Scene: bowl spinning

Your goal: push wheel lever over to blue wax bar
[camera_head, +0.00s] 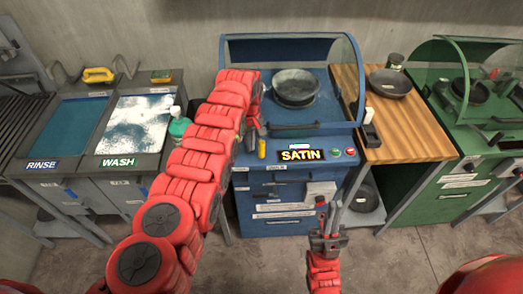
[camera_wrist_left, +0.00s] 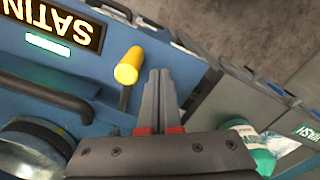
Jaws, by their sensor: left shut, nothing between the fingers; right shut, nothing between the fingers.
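The yellow-knobbed lever (camera_head: 262,148) stands at the front left of the blue SATIN machine (camera_head: 285,222). In the left wrist view its yellow knob (camera_wrist_left: 128,67) sits on a dark rod, just left of my left fingertips. My left gripper (camera_head: 254,134) is shut and empty beside the lever; its fingers also show in the left wrist view (camera_wrist_left: 159,75). I see no clear contact with the knob. A dark round bowl (camera_head: 295,87) sits on the machine's top. My right gripper (camera_head: 330,212) is shut and empty in front of the machine. I cannot make out a blue wax bar.
A clear curved hood (camera_head: 352,75) covers the machine's right side. A wooden table (camera_head: 408,132) with a pan (camera_head: 390,83) stands right, then a green machine (camera_head: 465,135).

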